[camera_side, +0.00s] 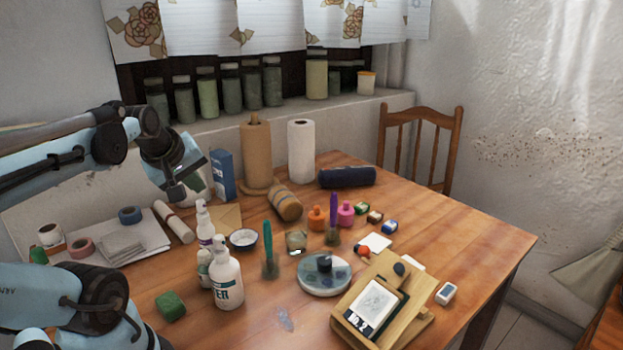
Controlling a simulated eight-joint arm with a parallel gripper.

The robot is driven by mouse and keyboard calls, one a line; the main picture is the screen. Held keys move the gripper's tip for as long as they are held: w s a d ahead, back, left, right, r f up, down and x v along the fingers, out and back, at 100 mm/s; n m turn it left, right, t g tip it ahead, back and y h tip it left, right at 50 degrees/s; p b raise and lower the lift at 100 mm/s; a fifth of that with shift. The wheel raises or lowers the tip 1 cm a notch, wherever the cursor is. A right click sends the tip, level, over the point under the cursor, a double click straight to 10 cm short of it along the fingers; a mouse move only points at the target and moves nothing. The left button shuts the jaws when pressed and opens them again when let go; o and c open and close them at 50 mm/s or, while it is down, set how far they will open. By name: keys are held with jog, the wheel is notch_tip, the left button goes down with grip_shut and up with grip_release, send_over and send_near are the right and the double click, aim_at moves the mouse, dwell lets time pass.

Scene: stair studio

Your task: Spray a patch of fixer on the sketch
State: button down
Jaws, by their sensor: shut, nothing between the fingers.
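I cannot tell which bottle holds fixer. My gripper (177,194) is shut and empty, above the table's back left, up and left of the bottles and far from the sketch.
Paper rolls (301,152) stand at the back. A green block (171,306) lies front left.

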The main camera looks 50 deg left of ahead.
aim_at(199, 202)
jog(key=shift+r, duration=3)
jog(key=w+d+f+m+h, duration=0.1)
jog(key=w+d+f+m, duration=0.1)
jog(key=d+m, duration=0.3)
jog(key=w+d+f+m+t+h, duration=0.1)
jog(key=w+d+f+m+h, duration=0.1)
jog(key=d+f+m, duration=0.3)
jog(key=w+d+f+m+h, duration=0.1)
jog(key=w+d+f+m, duration=0.2)
jog(key=d+m, duration=0.4)
jog(key=d, duration=0.3)
jog(key=shift+f+h, duration=0.4)
